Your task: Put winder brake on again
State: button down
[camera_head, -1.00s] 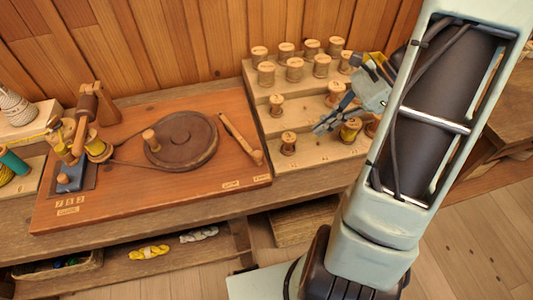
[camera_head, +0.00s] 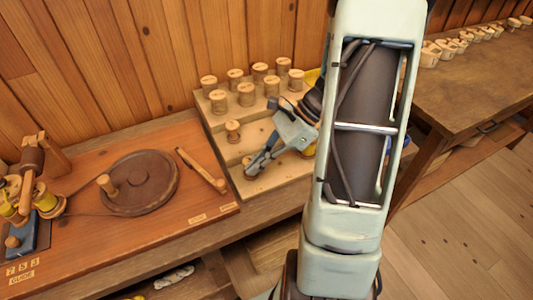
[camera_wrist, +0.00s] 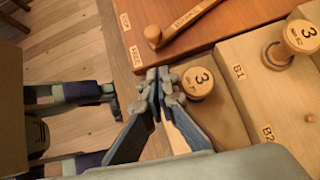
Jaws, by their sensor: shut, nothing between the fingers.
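The brake looks to be the wooden lever (camera_head: 200,168) with a round knob at its near end, lying on the reddish winder board (camera_head: 150,239) right of the dark wheel (camera_head: 140,183). In the wrist view the lever (camera_wrist: 187,20) is at the top, its knob close to two small labels whose words I cannot read surely. My gripper (camera_head: 257,166) is shut and empty over the front left of the spool rack.
The stepped spool rack (camera_head: 262,190) adjoins the board's right side and carries several spools. A brown table (camera_head: 470,85) with small cups stands at right. Open floor (camera_head: 460,230) lies in front.

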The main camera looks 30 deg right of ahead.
jog(key=a, duration=0.1)
jog(key=a+f, duration=0.1)
jog(key=a, duration=0.2)
jog(key=shift+w+f, duration=0.25)
jog(key=shift+f, duration=0.1)
jog(key=shift+w+a, duration=0.1)
jog(key=shift+a, duration=0.6)
jog(key=shift+a, duration=0.1)
